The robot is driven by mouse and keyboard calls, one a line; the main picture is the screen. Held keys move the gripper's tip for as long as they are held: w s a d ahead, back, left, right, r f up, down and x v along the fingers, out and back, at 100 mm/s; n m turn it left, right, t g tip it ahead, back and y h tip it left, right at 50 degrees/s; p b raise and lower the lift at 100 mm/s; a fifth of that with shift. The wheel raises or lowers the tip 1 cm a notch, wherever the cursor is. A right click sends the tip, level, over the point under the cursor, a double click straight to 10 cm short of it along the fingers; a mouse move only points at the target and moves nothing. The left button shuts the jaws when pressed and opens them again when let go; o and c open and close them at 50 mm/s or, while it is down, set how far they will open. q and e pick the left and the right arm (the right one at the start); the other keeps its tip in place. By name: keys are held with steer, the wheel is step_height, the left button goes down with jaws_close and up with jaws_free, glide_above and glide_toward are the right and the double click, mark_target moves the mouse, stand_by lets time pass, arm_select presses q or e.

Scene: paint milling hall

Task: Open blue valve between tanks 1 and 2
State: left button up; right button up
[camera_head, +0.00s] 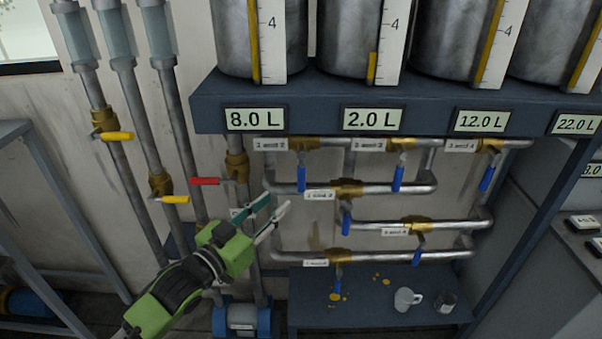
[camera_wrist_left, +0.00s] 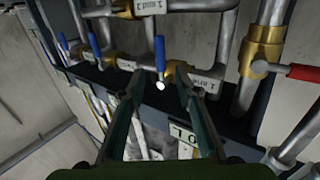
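The blue valve handle (camera_head: 301,179) under the label "1 and 2" (camera_head: 270,144) hangs straight down, across its horizontal pipe, from a brass valve body (camera_head: 301,144). It sits below the first two tanks, whose displays read 8.0 L and 2.0 L. My left gripper (camera_head: 274,211) is open and empty, below and left of that handle in the head view. In the left wrist view, turned upside down, a blue handle (camera_wrist_left: 160,56) shows beyond and between the two open fingertips (camera_wrist_left: 157,84), apart from them. My right gripper is not in view.
A red handle (camera_head: 205,181) and yellow handles (camera_head: 113,136) are on vertical pipes at left. Other blue handles (camera_head: 397,178) hang right and below. A mug (camera_head: 406,299) and a small can (camera_head: 445,301) stand on the low shelf. The dark tank shelf (camera_head: 420,95) overhangs the pipes.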

mark_target(299, 181)
arm_select(q)
steer(key=p+x, duration=0.1)
steer(key=x, duration=0.4)
steer(key=shift+d+r, duration=0.1)
steer(key=shift+r, duration=0.05)
steer(key=p+x, duration=0.1)
steer(key=x, duration=0.4)
steer(key=shift+w, duration=0.2)
steer(key=shift+w+d+f, duration=0.2)
steer(key=shift+w+d, duration=0.3)
steer(key=shift+w, duration=0.2)
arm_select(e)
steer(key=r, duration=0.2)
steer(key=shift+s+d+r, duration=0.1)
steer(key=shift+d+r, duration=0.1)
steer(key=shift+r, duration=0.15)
arm_select(q)
steer(key=shift+c, duration=0.3)
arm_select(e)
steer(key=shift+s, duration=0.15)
arm_select(q)
jaws_close()
